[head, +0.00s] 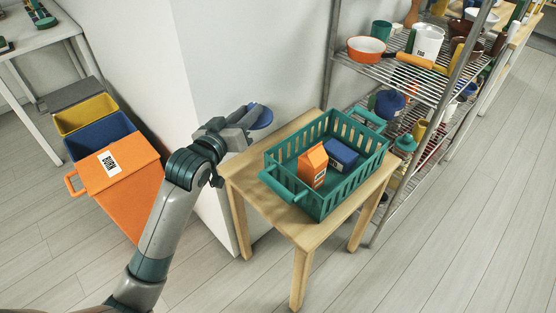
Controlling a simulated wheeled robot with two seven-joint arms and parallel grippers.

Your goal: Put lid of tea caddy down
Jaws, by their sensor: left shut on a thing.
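My left gripper (246,120) is shut on a round blue lid (263,116). It holds the lid tilted, beside the far left corner of the small wooden table (247,177), and the gripper hides part of the lid. I cannot tell whether the lid touches anything below it. A white canister (428,42) with a small dark label stands on the upper shelf of the wire rack; I cannot tell whether it is the tea caddy. My right gripper is not in view.
A green crate (318,205) on the table holds an orange carton (312,164) and a blue box (342,153). The wire rack (398,75) behind is crowded. Orange (128,190), blue and yellow bins stand left. The table's left and front edges are bare.

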